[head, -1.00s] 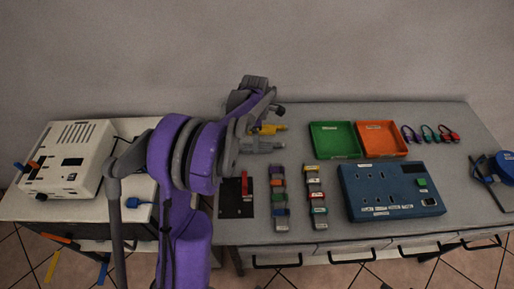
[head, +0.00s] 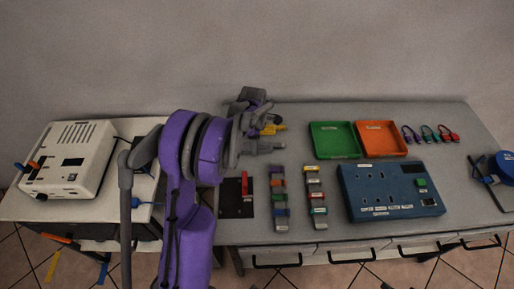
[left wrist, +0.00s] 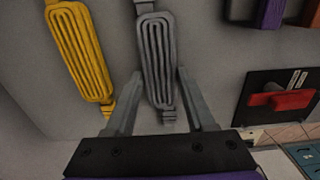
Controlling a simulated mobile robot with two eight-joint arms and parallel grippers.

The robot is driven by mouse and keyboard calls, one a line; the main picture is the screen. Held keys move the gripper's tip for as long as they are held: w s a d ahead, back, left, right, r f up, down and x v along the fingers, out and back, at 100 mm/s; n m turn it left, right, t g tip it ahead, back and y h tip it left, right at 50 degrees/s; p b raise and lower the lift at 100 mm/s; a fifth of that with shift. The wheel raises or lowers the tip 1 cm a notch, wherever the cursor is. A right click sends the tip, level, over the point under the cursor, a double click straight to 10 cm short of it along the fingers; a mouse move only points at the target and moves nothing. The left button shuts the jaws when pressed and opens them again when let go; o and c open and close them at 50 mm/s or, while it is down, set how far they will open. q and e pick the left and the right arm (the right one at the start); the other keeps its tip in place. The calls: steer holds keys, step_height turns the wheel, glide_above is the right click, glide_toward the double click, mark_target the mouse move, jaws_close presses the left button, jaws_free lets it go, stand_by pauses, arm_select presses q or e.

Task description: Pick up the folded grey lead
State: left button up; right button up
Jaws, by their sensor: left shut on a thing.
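The folded grey lead (head: 265,147) lies lengthwise left to right on the grey bench in the head view, just below the folded yellow lead (head: 271,130). In the left wrist view the grey lead (left wrist: 155,62) is a flat looped bundle running between the two fingers of my left gripper (left wrist: 160,80), which is shut on it. The yellow lead (left wrist: 80,50) lies apart to its left there. I cannot tell whether the grey lead is clear of the bench. My right gripper is not in view.
A black panel with a red switch (head: 244,184) sits close below the grey lead. Two rows of coloured blocks (head: 280,197) stand to the right. Green (head: 334,140) and orange (head: 382,139) trays and a blue socket box (head: 390,190) lie beyond. A white device (head: 68,160) stands left.

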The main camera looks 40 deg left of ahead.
arm_select(q)
jaws_close()
steer(key=shift+r, duration=0.1)
